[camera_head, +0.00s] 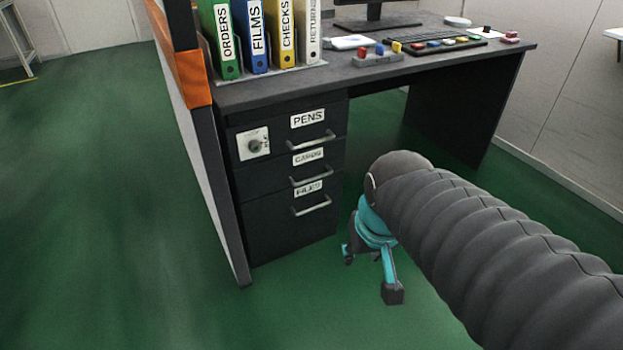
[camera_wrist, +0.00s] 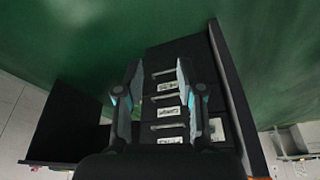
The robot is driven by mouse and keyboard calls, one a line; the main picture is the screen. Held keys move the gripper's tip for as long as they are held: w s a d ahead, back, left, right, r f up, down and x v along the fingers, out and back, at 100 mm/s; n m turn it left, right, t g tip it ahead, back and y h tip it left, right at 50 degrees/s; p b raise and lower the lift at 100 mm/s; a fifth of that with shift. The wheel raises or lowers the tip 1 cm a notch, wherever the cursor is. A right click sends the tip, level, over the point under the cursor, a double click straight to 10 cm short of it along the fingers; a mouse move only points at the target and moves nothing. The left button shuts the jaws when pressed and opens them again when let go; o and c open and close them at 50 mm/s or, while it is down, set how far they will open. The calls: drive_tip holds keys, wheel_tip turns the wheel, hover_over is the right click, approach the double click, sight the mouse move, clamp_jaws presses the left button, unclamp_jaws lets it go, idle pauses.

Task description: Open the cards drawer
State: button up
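The cards drawer (camera_head: 280,175) is the middle drawer of a black desk pedestal, with a white CARDS label and a silver bar handle (camera_head: 311,175). It looks shut, flush with its neighbours. In the wrist view the pedestal is upside down, and the cards drawer's handle (camera_wrist: 161,98) shows between my fingers. My gripper (camera_wrist: 158,68) is open and empty, its two fingers apart and apparently short of the drawer fronts. In the head view my gripper (camera_head: 371,274) shows teal and black below the end of my arm, to the right of the pedestal and partly hidden.
The PENS drawer (camera_head: 270,132) with a dial (camera_head: 255,144) is above, the FILES drawer (camera_head: 275,225) below. A partition (camera_head: 205,165) stands at the pedestal's left. Binders (camera_head: 258,38) and a keyboard (camera_head: 436,45) are on the desk. The green floor in front is clear.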

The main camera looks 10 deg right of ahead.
drive_tip(key=w+d+f+m+g+b, duration=0.1)
drive_tip(key=w+d+f, duration=0.2)
drive_tip(key=f, duration=0.3)
drive_tip(key=w+d+f+m+h+b, duration=0.1)
drive_tip(key=w+d+f, duration=0.2)
drive_tip(key=w+f, duration=0.15)
drive_tip(key=w+d+f+m+g+b, duration=0.1)
drive_tip(key=w+d+f, duration=0.2)
drive_tip(key=f, duration=0.3)
drive_tip(key=m+t+y+b, duration=0.2)
drive_tip(key=m+t+y, duration=0.3)
drive_tip(key=m+t, duration=0.7)
approach(315, 178)
drive_tip(key=shift+n+t, duration=0.4)
drive_tip(key=shift+t, duration=0.3)
drive_tip(key=x, duration=0.3)
drive_tip(key=f+x, duration=0.1)
drive_tip(key=x, duration=0.6)
drive_tip(key=shift+w+f, duration=0.1)
drive_tip(key=shift+f, duration=0.25)
